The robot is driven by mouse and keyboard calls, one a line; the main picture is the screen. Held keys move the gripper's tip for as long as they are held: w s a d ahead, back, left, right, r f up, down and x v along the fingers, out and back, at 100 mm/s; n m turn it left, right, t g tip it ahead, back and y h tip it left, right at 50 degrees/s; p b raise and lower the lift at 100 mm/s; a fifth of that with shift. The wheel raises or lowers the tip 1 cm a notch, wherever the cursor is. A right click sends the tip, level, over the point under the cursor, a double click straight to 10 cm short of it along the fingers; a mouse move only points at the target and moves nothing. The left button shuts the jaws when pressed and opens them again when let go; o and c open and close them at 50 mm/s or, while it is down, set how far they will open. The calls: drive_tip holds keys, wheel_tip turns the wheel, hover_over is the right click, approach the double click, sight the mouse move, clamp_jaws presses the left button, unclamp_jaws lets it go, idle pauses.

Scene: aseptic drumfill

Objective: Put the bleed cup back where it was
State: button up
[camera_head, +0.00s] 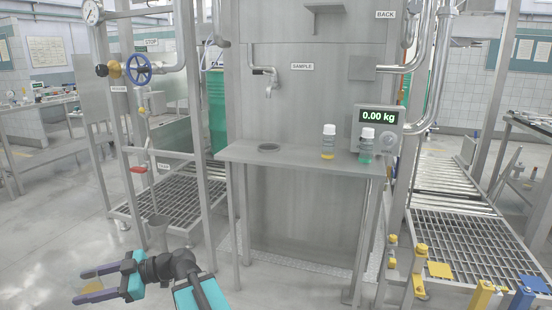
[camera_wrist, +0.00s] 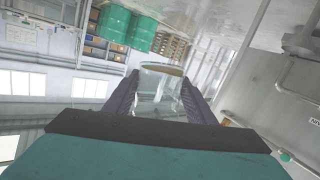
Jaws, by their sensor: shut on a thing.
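My gripper (camera_head: 79,287) is at the lower left of the head view, its fingers pointing left. In the wrist view, my gripper (camera_wrist: 160,84) is shut on a clear, see-through cup, taken to be the bleed cup (camera_wrist: 160,98), with a yellowish-brown band at its rim. In the head view, only an amber patch of the cup (camera_head: 92,289) shows between the fingers. The gripper is in front of and left of the steel sample shelf (camera_head: 215,154), apart from it. A dark round ring (camera_head: 268,147) lies on the shelf, below and near the sample tap (camera_head: 270,84).
Two capped bottles, one with yellow liquid (camera_head: 328,154) and one with green (camera_head: 366,157), stand on the shelf's right part by the scale display (camera_head: 378,116). Roller conveyors (camera_head: 455,190) are at right.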

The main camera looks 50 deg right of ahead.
drive_tip(key=d+r+m+t+h+p, duration=0.2)
drive_tip(key=d+r+m+h, duration=0.15)
drive_tip(key=d, duration=0.85)
drive_tip(key=s+d+r+m+t+h+p, duration=0.15)
drive_tip(key=d+m+h, duration=0.3)
drive_tip(key=d, duration=0.75)
drive_tip(key=d+r+m+t+h+p, duration=0.1)
drive_tip(key=d+r+m+t+h, duration=0.3)
drive_tip(key=d, duration=0.9)
drive_tip(key=s+d+r+m+g+h+p, duration=0.1)
drive_tip(key=s+d+r+m+g+h, duration=0.1)
drive_tip(key=s+d, duration=0.5)
drive_tip(key=s+d+r+m+g+h+p, duration=0.1)
drive_tip(key=s+d+r+m+h, duration=0.3)
drive_tip(key=d, duration=0.9)
drive_tip(key=s+d+r+m+g+h+p, duration=0.2)
drive_tip(key=s+d+r+h, duration=0.4)
drive_tip(key=s+d, duration=0.4)
drive_tip(key=shift+s+d+r+m+g, duration=0.15)
drive_tip(key=shift+s+r+m+g, duration=0.2)
drive_tip(key=shift+r+m+g, duration=0.4)
drive_tip(key=shift+f, duration=0.2)
hover_over(290, 158)
drive_tip(key=shift+f, duration=0.75)
drive_tip(key=shift+f, duration=1.75)
